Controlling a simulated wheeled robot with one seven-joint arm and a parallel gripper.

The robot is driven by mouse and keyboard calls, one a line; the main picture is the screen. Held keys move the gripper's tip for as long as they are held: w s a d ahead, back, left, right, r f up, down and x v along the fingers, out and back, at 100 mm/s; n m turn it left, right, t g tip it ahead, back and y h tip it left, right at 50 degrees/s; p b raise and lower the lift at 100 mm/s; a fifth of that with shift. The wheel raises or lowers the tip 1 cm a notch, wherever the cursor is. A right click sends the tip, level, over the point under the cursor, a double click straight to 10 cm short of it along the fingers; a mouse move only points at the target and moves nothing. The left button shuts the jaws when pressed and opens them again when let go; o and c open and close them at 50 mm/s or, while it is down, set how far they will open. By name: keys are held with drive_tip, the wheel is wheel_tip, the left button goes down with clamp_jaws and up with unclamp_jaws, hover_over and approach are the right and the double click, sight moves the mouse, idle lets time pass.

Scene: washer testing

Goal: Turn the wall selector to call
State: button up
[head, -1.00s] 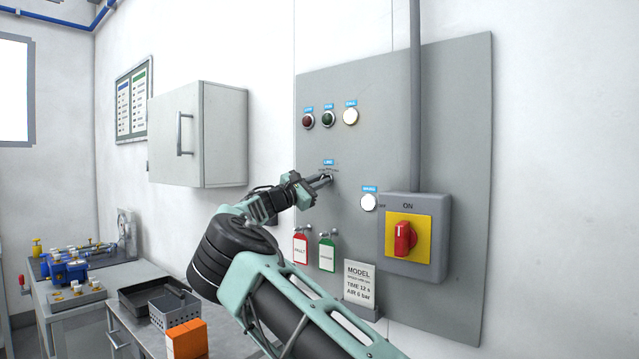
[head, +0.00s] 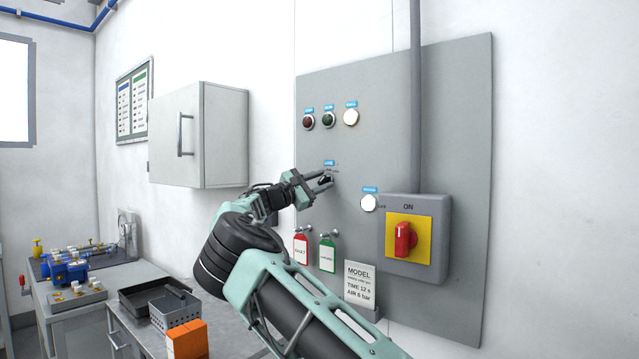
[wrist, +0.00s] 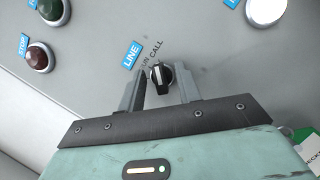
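The wall selector (wrist: 160,77) is a small black knob with a white mark, under a blue LINE label on the grey wall panel. In the wrist view the word CALL is printed beside it, with a partly hidden word next to that. The white mark points roughly toward these words; I cannot tell which one it is on. My gripper (wrist: 162,90) is open, with one finger on each side of the knob and small gaps showing. In the head view my gripper (head: 327,180) is at the panel below the LINE label, and its fingers largely hide the selector.
Red, green and white round lamps or buttons (head: 329,119) sit above. A white round one (head: 369,202) and a red rotary switch on yellow (head: 405,240) are to the right. Red (head: 301,250) and green tags (head: 327,255) hang below. A wall cabinet (head: 222,135) is left.

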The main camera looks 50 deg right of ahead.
drive_tip(key=b+v, duration=0.4)
drive_tip(key=v, duration=1.3)
drive_tip(key=shift+a, duration=0.2)
drive_tip(key=shift+d+f, duration=0.1)
